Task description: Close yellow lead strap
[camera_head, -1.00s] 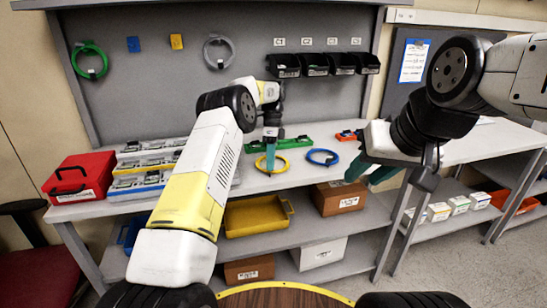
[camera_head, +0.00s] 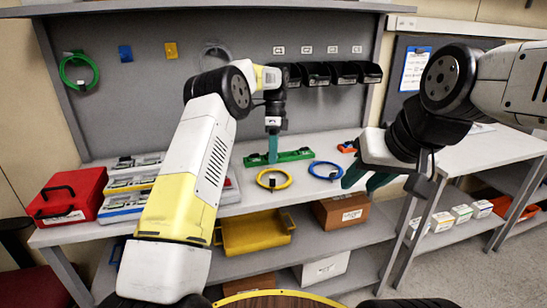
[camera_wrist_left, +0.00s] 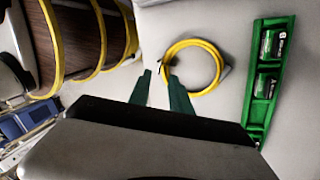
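The yellow lead (camera_head: 273,178) lies coiled on the workbench, with a small dark strap (camera_head: 272,183) at its near side in the head view. I cannot tell whether the strap is open or closed. The coil also shows in the left wrist view (camera_wrist_left: 218,72). My left gripper (camera_head: 273,158) points down behind the coil, near the green tray (camera_head: 297,155). In the left wrist view its fingers (camera_wrist_left: 160,74) are apart and empty, with the coil beside the right finger. My right gripper (camera_head: 364,181) is open and empty, right of the blue coil.
A blue coiled lead (camera_head: 325,170) lies right of the yellow one. Pump units (camera_head: 130,188) and a red case (camera_head: 66,197) stand at the left of the bench. Black bins (camera_head: 342,72) hang on the back panel.

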